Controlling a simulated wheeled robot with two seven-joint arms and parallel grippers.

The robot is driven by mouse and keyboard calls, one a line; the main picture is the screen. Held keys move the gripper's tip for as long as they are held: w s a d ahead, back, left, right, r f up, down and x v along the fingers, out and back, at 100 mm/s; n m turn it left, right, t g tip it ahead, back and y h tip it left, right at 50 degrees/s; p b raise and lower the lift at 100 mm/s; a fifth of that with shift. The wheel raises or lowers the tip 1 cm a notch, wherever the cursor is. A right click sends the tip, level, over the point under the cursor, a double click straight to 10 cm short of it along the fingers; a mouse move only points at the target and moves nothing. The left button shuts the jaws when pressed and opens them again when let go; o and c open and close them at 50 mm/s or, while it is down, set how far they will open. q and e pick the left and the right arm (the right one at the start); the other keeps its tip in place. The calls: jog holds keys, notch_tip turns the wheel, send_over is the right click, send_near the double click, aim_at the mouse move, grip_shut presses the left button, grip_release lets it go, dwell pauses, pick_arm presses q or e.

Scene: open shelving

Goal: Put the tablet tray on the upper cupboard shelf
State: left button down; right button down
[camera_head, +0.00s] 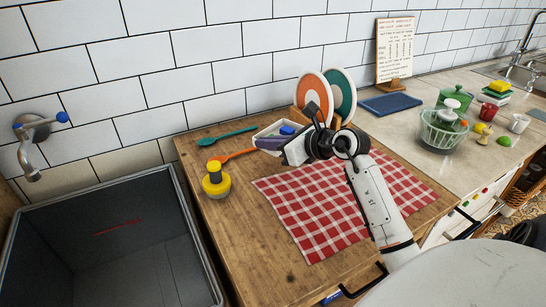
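A small pale tray (265,132), which may be the tablet tray, sits on the wooden worktop near the tiled wall. A blue item shows at its right end and purple along its near side. My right gripper (284,146) comes from the lower right and is at the tray's right near end, partly covering it. Its fingers are too small and overlapped to tell whether they grip the tray. My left gripper is not in view. No upper cupboard shelf is in view.
A red checked cloth (310,211) lies under my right arm. A yellow-topped jar (216,181), a teal spoon (225,136) and an orange spoon (232,155) are left of it. A dark sink (120,245) opens at left.

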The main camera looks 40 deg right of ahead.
aim_at(267, 170)
jog(key=shift+f, duration=2.75)
jog(key=shift+f+b, duration=0.3)
jog(key=c, duration=2)
grip_release()
jog(key=shift+r, duration=0.1)
